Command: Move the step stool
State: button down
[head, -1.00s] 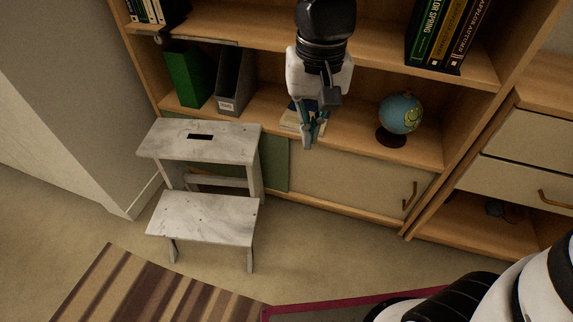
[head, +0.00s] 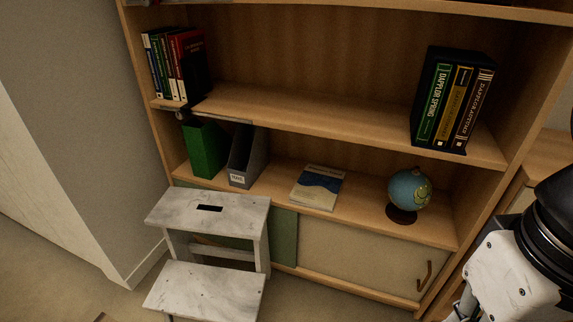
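The step stool (head: 208,214) is a worn whitish two-step stool with a slot in its top step. It stands upright on the floor at the lower left in the head view, in front of the bookcase's left part. Its lower step shows, but its feet are cut off by the bottom edge. My gripper (head: 463,304) is at the lower right corner, well to the right of the stool and apart from it. Only part of its fingers shows, so I cannot tell whether it is open or shut.
The wooden bookcase (head: 300,112) stands behind the stool. It holds a globe (head: 408,190), a flat book (head: 318,187), a green binder (head: 206,149), a grey file holder (head: 246,158) and upright books. A wall corner is close to the stool's left.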

aim_at(196, 291)
jog(key=i+l, duration=0.15)
jog(key=l, duration=0.25)
jog(key=i+l, duration=0.2)
jog(key=l, duration=0.15)
jog(key=u, duration=1.6)
